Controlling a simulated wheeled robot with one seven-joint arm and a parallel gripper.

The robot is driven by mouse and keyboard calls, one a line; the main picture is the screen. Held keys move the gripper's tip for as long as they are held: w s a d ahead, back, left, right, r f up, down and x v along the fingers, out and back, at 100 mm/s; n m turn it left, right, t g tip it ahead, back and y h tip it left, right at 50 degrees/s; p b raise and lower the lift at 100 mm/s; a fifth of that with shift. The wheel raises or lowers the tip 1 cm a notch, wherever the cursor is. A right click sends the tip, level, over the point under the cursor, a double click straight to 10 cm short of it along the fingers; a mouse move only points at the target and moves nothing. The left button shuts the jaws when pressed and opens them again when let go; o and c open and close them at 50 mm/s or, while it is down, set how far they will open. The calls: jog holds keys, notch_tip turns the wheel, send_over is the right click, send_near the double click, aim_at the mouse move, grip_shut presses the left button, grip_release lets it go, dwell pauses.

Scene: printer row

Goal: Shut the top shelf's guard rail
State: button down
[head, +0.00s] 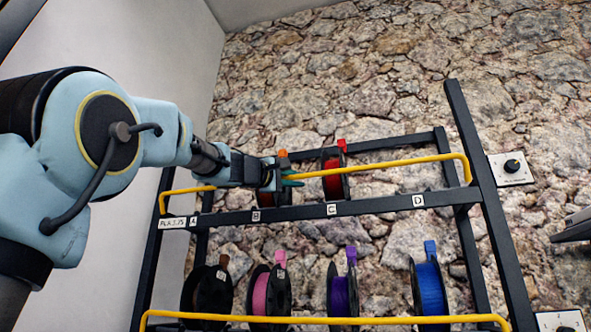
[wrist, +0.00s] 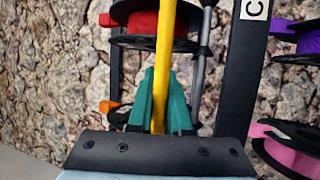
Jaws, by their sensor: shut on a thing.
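The top shelf's guard rail is a yellow bar (head: 390,163) that runs across the front of the top shelf, above the black shelf beam (head: 375,204). Its ends bend down toward the frame at left and right. My gripper (head: 290,180) is at the rail left of its middle, between labels B and C. In the wrist view the yellow rail (wrist: 164,60) passes between the green fingertips (wrist: 159,98), which are closed on it. A red spool (head: 335,180) stands behind the rail, and another spool with an orange tab (head: 283,154) is partly hidden by my gripper.
The lower shelf holds several spools, including a blue one (head: 428,285) and a pink one (head: 268,293), behind its own yellow rail (head: 330,320). A wall switch with a knob (head: 511,167) is right of the rack. A stone wall stands behind.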

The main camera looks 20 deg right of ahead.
jog(key=shift+w+d+f+n+g+y+p, duration=0.15)
jog(key=shift+w+d+n+g+y+p, duration=0.4)
jog(key=shift+y+p, duration=0.6)
jog(key=shift+w+d+f+n+g+y+p, duration=0.1)
jog(key=shift+w+d+n+g+y+p, duration=0.4)
jog(key=shift+y+p, duration=0.6)
jog(key=shift+a, duration=0.1)
jog(key=c, duration=0.8)
grip_release()
jog(key=shift+c, duration=0.2)
jog(key=b+v, duration=0.4)
jog(key=v, duration=0.6)
jog(key=shift+s+a, duration=0.25)
jog(key=shift+a, duration=0.1)
jog(key=shift+s, duration=0.1)
